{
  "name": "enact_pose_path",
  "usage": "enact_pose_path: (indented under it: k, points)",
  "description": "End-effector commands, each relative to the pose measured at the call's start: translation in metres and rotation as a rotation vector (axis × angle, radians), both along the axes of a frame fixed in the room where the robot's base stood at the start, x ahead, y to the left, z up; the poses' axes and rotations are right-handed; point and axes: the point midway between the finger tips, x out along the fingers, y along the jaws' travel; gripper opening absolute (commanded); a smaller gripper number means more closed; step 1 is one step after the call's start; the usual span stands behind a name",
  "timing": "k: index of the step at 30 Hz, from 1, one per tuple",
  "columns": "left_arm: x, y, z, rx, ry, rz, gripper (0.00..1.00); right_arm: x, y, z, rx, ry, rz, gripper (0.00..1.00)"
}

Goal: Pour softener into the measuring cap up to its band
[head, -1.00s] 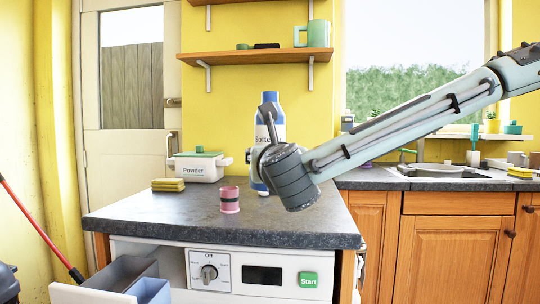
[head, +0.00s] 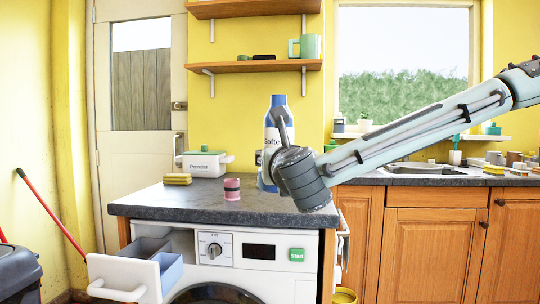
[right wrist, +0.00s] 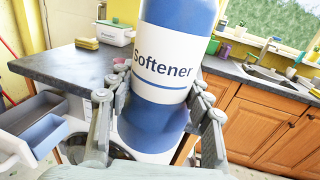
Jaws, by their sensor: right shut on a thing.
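The softener bottle (head: 278,108), blue with a white label, stands nearly upright in my right gripper. In the right wrist view the bottle (right wrist: 165,75) is between the fingers, with the washing machine front behind its lower end. My right gripper (right wrist: 160,105) is shut on it. In the head view my wrist hides much of the bottle's lower part, and the gap under it cannot be judged. The measuring cap (head: 232,194), pink with a dark band, stands upright on the dark worktop (head: 165,201), left of the bottle and apart from it. My left gripper is not in view.
A white powder box (head: 205,165) and a yellow sponge (head: 177,179) are at the worktop's back left. The washing machine's detergent drawer (head: 125,277) is pulled out below. A sink (head: 425,170) is at the right. The worktop around the cap is clear.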

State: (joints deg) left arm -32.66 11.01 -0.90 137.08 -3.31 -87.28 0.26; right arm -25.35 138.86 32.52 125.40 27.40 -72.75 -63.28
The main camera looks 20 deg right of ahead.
Motion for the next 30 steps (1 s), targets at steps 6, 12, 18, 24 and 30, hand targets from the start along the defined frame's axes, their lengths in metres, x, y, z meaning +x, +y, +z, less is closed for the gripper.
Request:
enact_pose_path:
  k: [6,12,18,24,30]
  points:
    - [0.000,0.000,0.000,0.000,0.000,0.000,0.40,0.001,-0.051,-0.019,0.006,0.000,-0.016,0.00]
    - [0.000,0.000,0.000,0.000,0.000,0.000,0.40,-0.006,-0.111,-0.061,0.010,0.002,-0.027,0.00]
    - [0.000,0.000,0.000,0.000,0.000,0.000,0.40,-0.018,-0.148,-0.111,0.006,0.001,-0.020,0.00]
    - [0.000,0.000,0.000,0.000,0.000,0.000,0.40,-0.030,-0.165,-0.153,0.004,0.002,-0.007,0.00]
    - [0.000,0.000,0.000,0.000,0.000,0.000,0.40,-0.041,-0.170,-0.188,-0.001,0.000,0.010,0.00]
